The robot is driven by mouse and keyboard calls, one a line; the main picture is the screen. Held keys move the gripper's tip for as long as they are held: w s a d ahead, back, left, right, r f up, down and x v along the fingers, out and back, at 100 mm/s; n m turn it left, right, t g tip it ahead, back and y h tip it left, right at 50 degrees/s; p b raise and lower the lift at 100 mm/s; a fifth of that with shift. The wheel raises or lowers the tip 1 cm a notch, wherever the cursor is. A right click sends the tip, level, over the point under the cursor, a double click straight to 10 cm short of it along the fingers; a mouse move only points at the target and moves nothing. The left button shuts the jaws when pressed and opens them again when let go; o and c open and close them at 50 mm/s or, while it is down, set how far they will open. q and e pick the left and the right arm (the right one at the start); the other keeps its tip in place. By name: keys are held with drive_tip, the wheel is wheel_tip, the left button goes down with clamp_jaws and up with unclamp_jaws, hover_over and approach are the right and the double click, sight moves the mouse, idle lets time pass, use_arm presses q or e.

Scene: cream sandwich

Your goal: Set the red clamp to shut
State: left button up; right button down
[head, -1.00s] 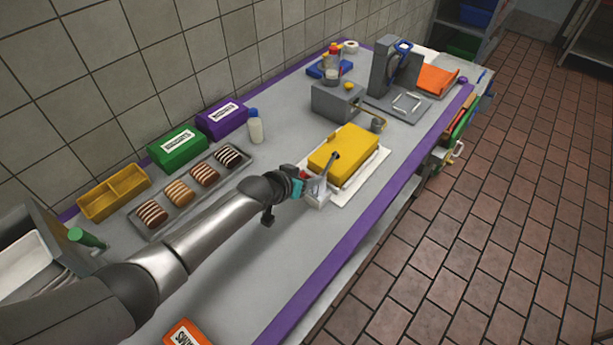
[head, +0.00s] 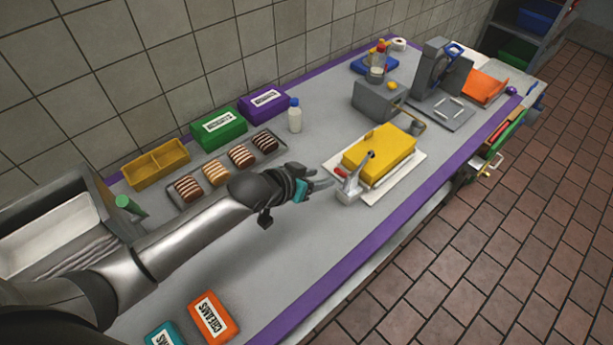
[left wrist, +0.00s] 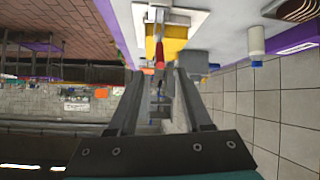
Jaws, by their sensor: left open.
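The clamp is a small grey metal piece (head: 349,186) with a red handle (head: 340,172), at the near left end of the white board (head: 402,185). Its grey arm slants up toward a yellow block (head: 384,150) on the board, and its dark tip is at the block. I cannot tell whether the tip presses on it. The red handle also shows in the left wrist view (left wrist: 160,52), beyond the fingertips. My left gripper (head: 322,184) is open and empty, just left of the clamp and apart from it. My right gripper is not in view.
A grey box (head: 376,101) and a slicer-like stand (head: 440,75) stand behind the block. A tray of striped pastries (head: 216,170), coloured boxes (head: 218,124) and a white bottle (head: 295,117) line the wall side.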

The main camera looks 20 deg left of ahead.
use_arm(q)
drive_tip(key=shift+v, duration=2.15)
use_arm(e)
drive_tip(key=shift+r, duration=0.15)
